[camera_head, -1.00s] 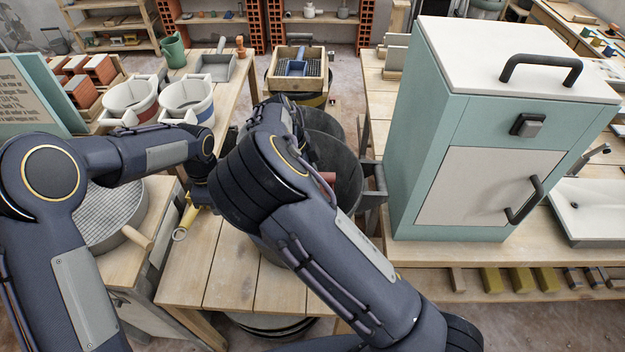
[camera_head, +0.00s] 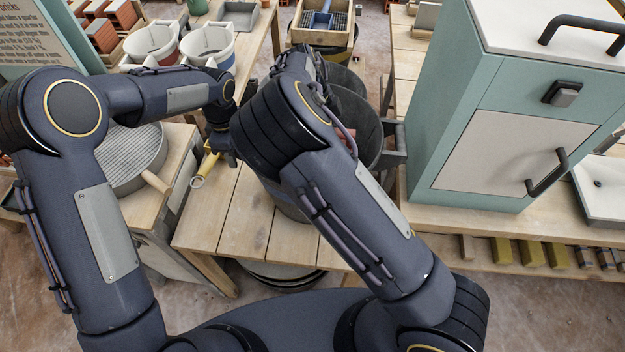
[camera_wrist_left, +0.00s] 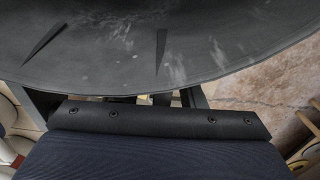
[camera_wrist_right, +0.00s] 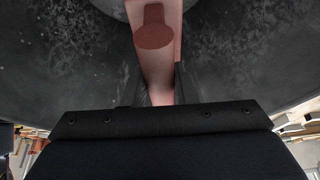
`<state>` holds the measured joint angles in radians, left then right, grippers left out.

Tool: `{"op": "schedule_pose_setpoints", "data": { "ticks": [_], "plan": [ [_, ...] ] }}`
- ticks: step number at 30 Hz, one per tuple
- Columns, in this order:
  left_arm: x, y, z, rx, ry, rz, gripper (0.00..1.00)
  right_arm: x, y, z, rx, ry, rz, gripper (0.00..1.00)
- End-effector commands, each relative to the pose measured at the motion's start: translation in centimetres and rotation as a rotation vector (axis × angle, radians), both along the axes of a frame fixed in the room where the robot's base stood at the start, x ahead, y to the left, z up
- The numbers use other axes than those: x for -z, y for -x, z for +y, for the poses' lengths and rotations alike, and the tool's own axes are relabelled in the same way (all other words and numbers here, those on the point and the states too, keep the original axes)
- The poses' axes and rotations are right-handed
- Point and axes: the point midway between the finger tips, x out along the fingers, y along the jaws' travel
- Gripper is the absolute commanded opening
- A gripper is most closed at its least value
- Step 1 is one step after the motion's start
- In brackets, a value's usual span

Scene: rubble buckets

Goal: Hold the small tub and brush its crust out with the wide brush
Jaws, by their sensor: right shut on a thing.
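A dark grey tub (camera_head: 352,110) stands on the plank bench, largely hidden behind my right arm. A second dark tub (camera_head: 342,78) is behind it. I cannot tell which is the small tub. In the right wrist view my right gripper (camera_wrist_right: 156,85) is shut on a reddish handle (camera_wrist_right: 160,78), apparently the brush, with a mottled grey tub wall around it. The bristles and crust cannot be made out. My left gripper (camera_head: 222,142) is beside the bench's left edge.
A yellow-handled tool (camera_head: 204,168) lies by my left gripper. A round sieve (camera_head: 135,155) sits on the left table. White buckets (camera_head: 208,45) stand behind. A teal cabinet (camera_head: 460,110) blocks the right. The bench's front planks (camera_head: 240,220) are clear.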

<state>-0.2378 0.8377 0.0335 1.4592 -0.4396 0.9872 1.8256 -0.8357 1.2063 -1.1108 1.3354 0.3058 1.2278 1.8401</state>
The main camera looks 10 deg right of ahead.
Motion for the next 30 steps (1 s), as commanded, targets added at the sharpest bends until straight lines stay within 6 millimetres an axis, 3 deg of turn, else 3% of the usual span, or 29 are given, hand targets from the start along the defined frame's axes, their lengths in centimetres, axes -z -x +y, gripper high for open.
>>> {"op": "schedule_pose_setpoints", "data": {
  "ticks": [15,21,30],
  "plan": [
    [-9.9,-0.1,-0.1,0.0,0.002,-0.005,0.36,0.0,0.0,0.0,0.0,0.0,-0.001,0.04],
    [-11.3,-0.1,0.0,0.001,0.002,-0.003,0.36,0.0,0.0,0.0,0.0,0.0,-0.001,0.04],
    [-11.4,0.0,0.0,0.0,0.002,-0.002,0.36,0.0,0.0,0.0,0.0,0.0,-0.001,0.04]
  ]
}}
